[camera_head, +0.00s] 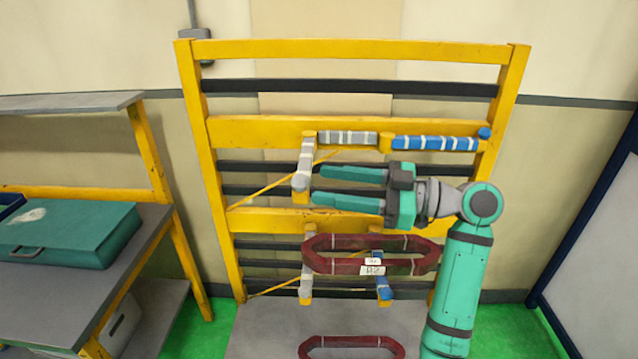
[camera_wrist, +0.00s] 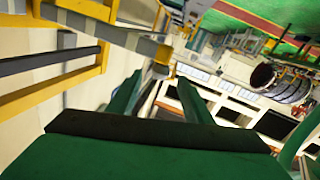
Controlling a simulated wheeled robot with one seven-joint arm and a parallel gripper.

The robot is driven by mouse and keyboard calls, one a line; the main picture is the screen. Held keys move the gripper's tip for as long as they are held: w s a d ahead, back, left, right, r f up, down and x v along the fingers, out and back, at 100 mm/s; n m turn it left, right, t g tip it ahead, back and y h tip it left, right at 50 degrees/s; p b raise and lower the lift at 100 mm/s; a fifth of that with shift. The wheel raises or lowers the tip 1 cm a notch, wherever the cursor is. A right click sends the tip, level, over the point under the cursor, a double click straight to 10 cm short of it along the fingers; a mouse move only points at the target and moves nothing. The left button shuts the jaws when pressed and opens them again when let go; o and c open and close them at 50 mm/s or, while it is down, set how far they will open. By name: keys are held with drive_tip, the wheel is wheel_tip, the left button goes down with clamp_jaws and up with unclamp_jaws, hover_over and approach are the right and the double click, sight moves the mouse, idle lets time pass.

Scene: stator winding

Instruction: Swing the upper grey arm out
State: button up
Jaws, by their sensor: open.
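A second grey banded length (camera_head: 347,137) lies along that beam; I cannot tell how the two join. My gripper (camera_head: 316,184) is open and empty, its green fingers pointing left, just right of the rounded tip. Contact cannot be told.
A blue banded arm (camera_head: 435,143) lies along the upper beam at right. A dark red coil (camera_head: 315,258) hangs on the lower arms; another red coil (camera_head: 350,340) is below. A grey bench with a green case (camera_head: 70,235) stands at left.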

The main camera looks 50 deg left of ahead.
drive_tip(key=v, duration=0.7)
drive_tip(key=shift+d, duration=0.2)
drive_tip(key=shift+w, duration=0.15)
